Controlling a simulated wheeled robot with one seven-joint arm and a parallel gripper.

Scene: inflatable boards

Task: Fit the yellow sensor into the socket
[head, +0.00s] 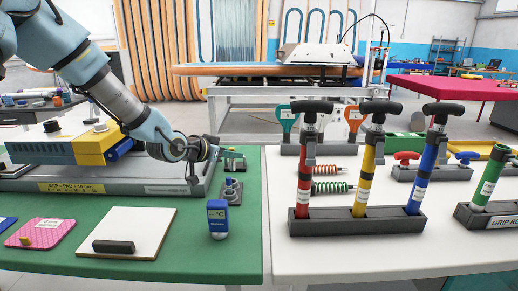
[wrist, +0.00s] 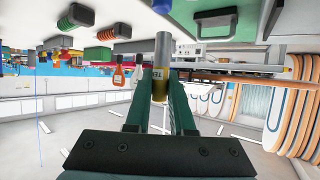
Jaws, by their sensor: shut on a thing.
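My gripper (wrist: 160,92) is shut on a grey cylinder with a yellow labelled band, which I take to be the yellow sensor (wrist: 162,58). The cylinder sticks out past the fingertips between the two green fingers. In the head view my gripper (head: 212,149) is above the right part of the green table, and the sensor is too small to make out there. A small grey block with dark round tops (head: 232,190) stands below and to the right of it. I cannot tell whether that block holds the socket.
A blue °C meter (head: 217,218) stands near the green table's right edge. A white board with a black bar (head: 125,232) lies in front. Pumps (head: 375,165) stand in a rack on the white table.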

